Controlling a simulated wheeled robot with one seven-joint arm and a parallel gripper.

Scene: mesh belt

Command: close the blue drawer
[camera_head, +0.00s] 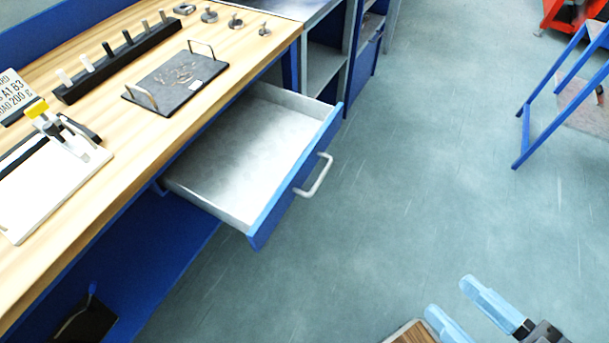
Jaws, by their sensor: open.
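The blue drawer (296,185) is pulled out from under the wooden workbench, in the middle of the view. Its inside is grey metal and looks empty. A pale bar handle (318,177) sits on its blue front. My gripper (462,303) is at the bottom right, with two light blue fingers spread apart and nothing between them. It is well away from the drawer and its handle, to the lower right in the picture.
The wooden workbench (130,180) bears a dark tray with two handles (176,82), a black rack (118,62) and a white board. A blue-framed step stand (525,125) is at the right. Open grey floor (410,180) lies between.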

